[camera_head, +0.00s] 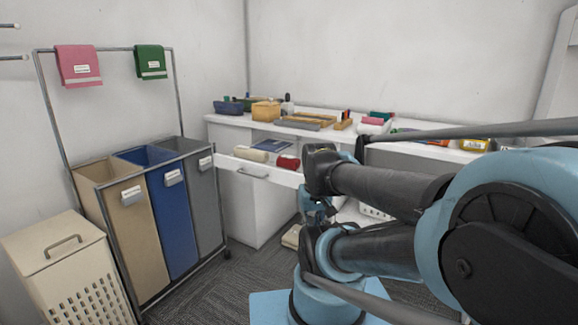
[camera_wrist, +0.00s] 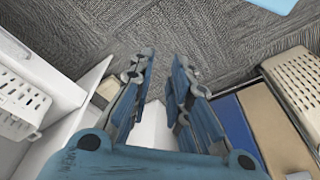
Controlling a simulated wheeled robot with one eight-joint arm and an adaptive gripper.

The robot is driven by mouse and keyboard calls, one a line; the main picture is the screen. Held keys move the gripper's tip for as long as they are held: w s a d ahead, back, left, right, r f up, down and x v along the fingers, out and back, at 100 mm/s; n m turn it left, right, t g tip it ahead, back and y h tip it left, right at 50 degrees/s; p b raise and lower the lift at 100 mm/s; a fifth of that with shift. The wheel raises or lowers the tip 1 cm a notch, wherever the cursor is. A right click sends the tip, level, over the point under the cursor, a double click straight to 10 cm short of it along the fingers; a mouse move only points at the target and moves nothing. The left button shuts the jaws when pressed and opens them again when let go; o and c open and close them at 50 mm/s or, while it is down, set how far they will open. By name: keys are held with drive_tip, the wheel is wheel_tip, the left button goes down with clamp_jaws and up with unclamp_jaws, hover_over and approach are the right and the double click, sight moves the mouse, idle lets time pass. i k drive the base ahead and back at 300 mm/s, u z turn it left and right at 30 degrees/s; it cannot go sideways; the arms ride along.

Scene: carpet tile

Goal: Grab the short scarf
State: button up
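Two labelled cloths hang from the top bar of the rack in the head view. The pink cloth (camera_head: 78,65) is on the left. The green cloth (camera_head: 150,61) is on the right and hangs less far down. I cannot read their labels, so I cannot tell which is the short scarf. No cloth shows in the wrist view. My arm hides part of the counter.
Tan (camera_head: 122,240), blue (camera_head: 172,220) and grey (camera_head: 205,205) bins stand in the rack's frame. A cream hamper (camera_head: 62,255) stands at front left. The long counter (camera_head: 225,119) along the wall carries several small items. Carpet (camera_head: 262,272) is bare between bins and cabinet.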

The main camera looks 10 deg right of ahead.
sight(288, 161)
drive_tip(key=u, duration=1.5)
drive_tip(key=k, duration=0.8)
drive_tip(key=z, duration=1.65)
drive_tip(key=i, duration=1)
drive_tip(key=u, duration=0.1)
